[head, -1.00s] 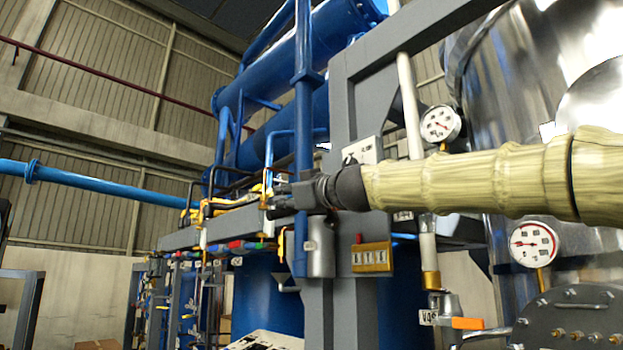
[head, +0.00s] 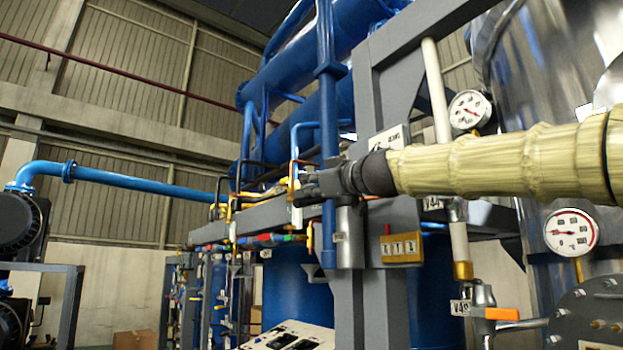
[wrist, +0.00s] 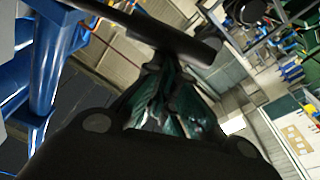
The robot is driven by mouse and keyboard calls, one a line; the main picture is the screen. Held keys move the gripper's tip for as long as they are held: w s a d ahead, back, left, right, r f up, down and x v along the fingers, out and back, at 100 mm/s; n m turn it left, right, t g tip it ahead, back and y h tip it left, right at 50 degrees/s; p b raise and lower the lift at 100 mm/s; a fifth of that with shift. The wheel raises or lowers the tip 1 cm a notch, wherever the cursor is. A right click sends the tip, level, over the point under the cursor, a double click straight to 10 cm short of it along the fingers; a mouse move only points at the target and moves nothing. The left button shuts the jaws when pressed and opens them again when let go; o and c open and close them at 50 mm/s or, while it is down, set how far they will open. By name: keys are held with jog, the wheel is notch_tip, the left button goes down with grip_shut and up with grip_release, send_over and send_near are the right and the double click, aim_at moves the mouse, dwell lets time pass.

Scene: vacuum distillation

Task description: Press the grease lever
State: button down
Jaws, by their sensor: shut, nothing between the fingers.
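I cannot pick out the grease lever for certain in either view. My gripper (head: 300,196) is shut and empty in the head view. It points left in front of the blue vertical pipe and the grey frame. In the wrist view its dark, greenish fingers (wrist: 168,95) are together in the middle. A grey cylinder (head: 350,236) hangs on the frame just below the gripper.
Coloured valve handles (head: 265,240) line the grey beam (head: 235,228) beyond the gripper. Round gauges (head: 571,232) and a shiny metal tank (head: 540,85) are at right. A white panel (head: 290,337) is below. Black machinery (head: 18,225) stands at left.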

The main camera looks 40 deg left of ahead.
jog(key=s+d+r+b, duration=0.1)
jog(key=s+d+b, duration=0.2)
jog(key=d, duration=0.5)
jog(key=shift+s+d+b, duration=0.25)
jog(key=shift+s+b, duration=0.15)
jog(key=shift+b, duration=0.05)
dwell(2.2)
